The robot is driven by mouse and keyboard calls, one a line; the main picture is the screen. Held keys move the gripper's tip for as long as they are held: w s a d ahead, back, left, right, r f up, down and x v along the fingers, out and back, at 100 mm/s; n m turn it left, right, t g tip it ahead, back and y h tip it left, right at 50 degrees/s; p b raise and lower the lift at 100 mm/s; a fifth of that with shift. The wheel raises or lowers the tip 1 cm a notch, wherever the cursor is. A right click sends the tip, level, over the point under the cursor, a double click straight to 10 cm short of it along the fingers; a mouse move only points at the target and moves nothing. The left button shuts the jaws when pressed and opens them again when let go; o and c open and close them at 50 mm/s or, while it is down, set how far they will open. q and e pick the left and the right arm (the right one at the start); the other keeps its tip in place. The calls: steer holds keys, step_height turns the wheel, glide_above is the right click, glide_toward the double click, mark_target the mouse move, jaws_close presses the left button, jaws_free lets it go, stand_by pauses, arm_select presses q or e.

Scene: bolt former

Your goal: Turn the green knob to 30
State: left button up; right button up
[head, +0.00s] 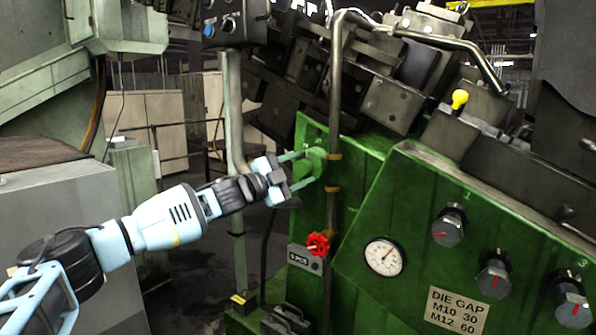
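The green knob (313,163) sits on the green side panel of the machine, left of a vertical pipe. My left gripper (309,167) reaches it from the left. One finger lies along its upper left side and the other along its lower side, with the knob between them. I cannot tell whether the fingers touch it. The knob's face is partly hidden and I see no scale on it. A round white gauge (385,256) with a red needle is to the lower right; its numbers are too small to read. My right gripper is not in view.
A red valve wheel (318,244) is below the knob. Black dials (448,228) with red marks line the sloped panel. A plate (457,310) reads "DIE GAP M10 30 M12 60". The vertical pipe (333,120) stands close right of the knob.

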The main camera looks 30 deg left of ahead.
arm_select(q)
steer(key=shift+o, duration=0.5)
steer(key=shift+f, duration=0.1)
steer(key=shift+s+f, duration=0.1)
steer(key=shift+s, duration=0.05)
steer(key=v, duration=0.7)
steer(key=shift+s+a+b, duration=0.15)
steer(key=shift+s+b, duration=0.05)
steer(key=shift+b, duration=0.2)
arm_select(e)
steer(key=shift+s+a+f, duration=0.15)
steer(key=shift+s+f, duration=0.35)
